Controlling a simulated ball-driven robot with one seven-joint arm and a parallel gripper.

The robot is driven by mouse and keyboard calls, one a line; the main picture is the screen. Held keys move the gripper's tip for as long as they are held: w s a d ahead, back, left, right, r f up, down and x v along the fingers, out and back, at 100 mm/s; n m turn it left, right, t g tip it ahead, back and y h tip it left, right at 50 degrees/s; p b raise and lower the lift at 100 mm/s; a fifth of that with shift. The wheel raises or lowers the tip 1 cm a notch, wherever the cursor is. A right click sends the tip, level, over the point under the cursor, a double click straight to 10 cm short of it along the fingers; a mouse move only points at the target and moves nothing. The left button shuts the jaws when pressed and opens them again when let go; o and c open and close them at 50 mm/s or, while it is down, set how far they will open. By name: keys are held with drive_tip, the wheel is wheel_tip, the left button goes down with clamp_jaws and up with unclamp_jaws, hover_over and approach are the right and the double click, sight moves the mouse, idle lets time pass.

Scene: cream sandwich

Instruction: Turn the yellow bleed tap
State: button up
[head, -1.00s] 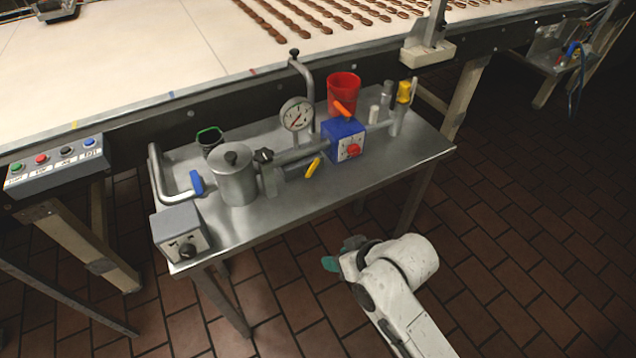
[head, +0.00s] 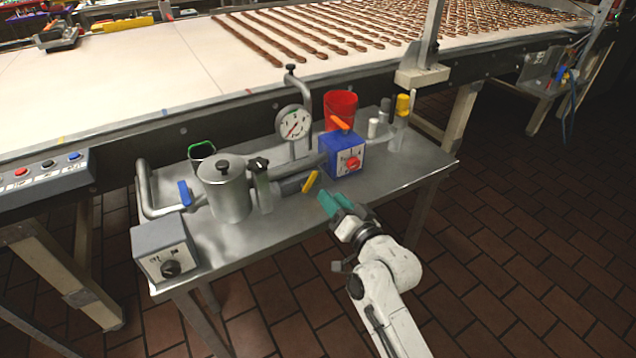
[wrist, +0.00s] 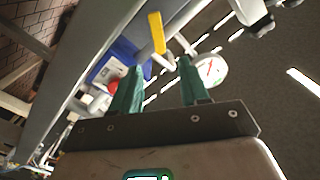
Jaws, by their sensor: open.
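The yellow bleed tap (head: 311,182) is a small tilted lever on the pipework, between the steel pot and the blue box. In the wrist view the yellow tap (wrist: 157,33) shows above and between my fingers, beyond their tips. My gripper (head: 329,203) has teal fingers and is at the table's front edge, just below and right of the tap and apart from it. In the wrist view my gripper (wrist: 160,66) is open, with nothing between the fingers.
A blue box (head: 342,160) with a red knob and orange lever stands right of the tap. The steel pot (head: 225,190), pressure gauge (head: 293,122), blue-handled valve (head: 184,193) and grey control box (head: 163,250) stand left. A red cup (head: 340,108) is behind. The front table strip (head: 265,232) is clear.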

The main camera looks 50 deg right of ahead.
sight(314, 177)
drive_tip(key=x, duration=0.8)
drive_tip(key=shift+p, duration=0.35)
drive_tip(key=shift+c, duration=0.4)
clamp_jaws()
